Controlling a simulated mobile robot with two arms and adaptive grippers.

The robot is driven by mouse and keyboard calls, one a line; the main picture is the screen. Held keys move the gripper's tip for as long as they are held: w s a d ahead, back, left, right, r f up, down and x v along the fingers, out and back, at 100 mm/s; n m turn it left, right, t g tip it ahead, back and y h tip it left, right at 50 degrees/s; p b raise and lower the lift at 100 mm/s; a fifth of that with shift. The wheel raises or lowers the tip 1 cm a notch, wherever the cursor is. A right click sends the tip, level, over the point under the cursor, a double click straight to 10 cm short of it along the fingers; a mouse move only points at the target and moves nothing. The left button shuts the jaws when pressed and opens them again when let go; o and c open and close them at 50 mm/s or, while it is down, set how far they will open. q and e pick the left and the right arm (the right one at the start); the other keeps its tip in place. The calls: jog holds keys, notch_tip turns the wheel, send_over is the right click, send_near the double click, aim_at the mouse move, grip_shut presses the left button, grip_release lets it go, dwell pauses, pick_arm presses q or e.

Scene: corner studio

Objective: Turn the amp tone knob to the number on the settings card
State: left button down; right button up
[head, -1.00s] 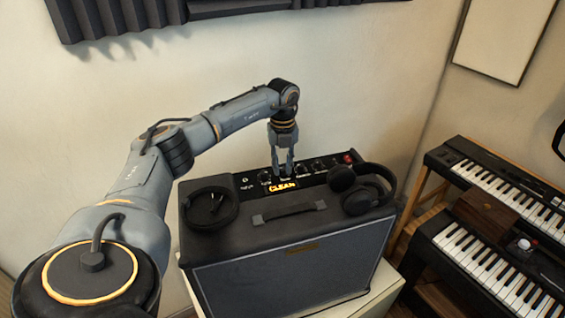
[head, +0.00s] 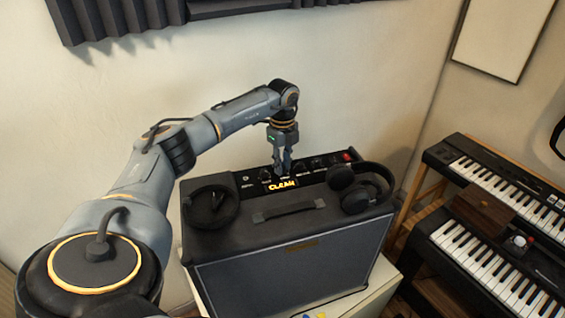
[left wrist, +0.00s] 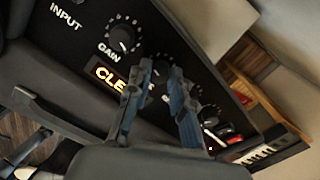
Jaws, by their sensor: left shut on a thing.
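The black amp (head: 285,235) stands on a pale stand, its control panel along the top back edge. An orange display (head: 282,184) reads CLEAN. My left gripper (head: 283,168) points down at the panel, just behind the display, and is shut on a knob. In the left wrist view, its fingers (left wrist: 160,72) close around this knob (left wrist: 160,58), one place along from the gain knob (left wrist: 122,38). The fingers hide most of the held knob, its label and its pointer. No settings card can be made out. My right gripper is not in view.
A handle (head: 288,209) crosses the top. More knobs and a red part (head: 348,156) sit right of my gripper. Keyboards (head: 475,245) stand at right.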

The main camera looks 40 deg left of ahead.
pick_arm(q)
jog(key=shift+r, duration=0.1)
dwell(0.3)
jog(key=c, duration=1.2)
grip_release()
notch_tip(320, 180, up, 12)
jog(key=shift+f, duration=0.1)
